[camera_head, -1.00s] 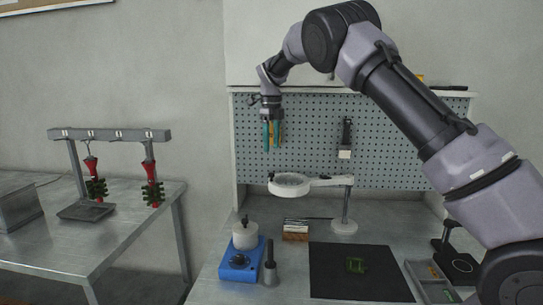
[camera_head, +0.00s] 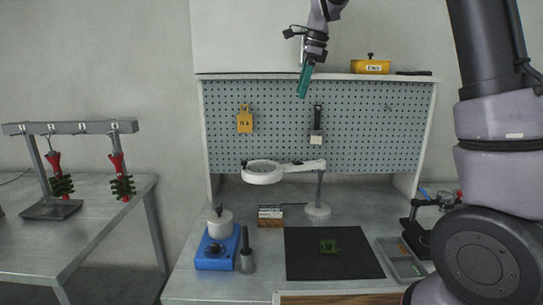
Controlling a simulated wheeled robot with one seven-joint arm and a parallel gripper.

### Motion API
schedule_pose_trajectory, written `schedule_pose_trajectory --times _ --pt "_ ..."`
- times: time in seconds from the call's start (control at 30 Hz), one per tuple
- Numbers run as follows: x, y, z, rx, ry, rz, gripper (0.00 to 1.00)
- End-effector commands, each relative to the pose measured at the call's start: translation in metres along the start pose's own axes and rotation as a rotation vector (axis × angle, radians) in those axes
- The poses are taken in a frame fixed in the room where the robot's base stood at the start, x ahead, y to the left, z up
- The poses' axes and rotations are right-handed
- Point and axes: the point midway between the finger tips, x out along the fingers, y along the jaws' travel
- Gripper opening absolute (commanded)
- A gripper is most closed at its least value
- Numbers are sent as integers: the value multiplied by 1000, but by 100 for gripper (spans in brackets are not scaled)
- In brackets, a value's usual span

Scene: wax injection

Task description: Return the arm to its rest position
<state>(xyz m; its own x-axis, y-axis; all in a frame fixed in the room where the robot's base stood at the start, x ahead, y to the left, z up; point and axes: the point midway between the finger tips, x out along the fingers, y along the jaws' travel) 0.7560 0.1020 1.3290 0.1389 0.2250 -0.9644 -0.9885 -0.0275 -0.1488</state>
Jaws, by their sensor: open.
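My gripper (camera_head: 303,93) hangs in the air at the upper middle of the head view, its teal fingers pointing down in front of the top of the pegboard. It is open, and I see nothing between its fingers, which overlap from this side. My arm rises along the right side of the picture, leaves it at the top, and its wrist comes back into view above the gripper. The gripper is well above the bench (camera_head: 270,266) and apart from everything on it.
Below stand a white ring magnifier (camera_head: 262,178), a blue wax heater (camera_head: 215,258), a dark mat (camera_head: 305,264) with a green piece (camera_head: 329,247), and a grey tray (camera_head: 401,262). A yellow tin (camera_head: 370,67) sits on the shelf. A rack (camera_head: 75,128) holds red-and-green trees at left.

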Motion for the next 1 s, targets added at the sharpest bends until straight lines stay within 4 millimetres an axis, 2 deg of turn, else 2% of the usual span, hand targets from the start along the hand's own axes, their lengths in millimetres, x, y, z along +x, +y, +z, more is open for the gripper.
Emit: schedule_pose_trajectory --times 0.03,0.2,0.4,0.6,0.7,0.83,1.0 --pt "-22 16 -17 -63 -18 -31 59" --pt "-66 73 -58 -321 -35 -134 59" --pt "-94 152 -95 -636 25 -259 59" --pt "-94 230 -121 -940 161 -350 59" --pt "-86 258 -129 -1058 233 -370 59" --pt "-78 280 -136 -1158 302 -379 59" --pt "-73 289 -139 -1202 330 -377 59"
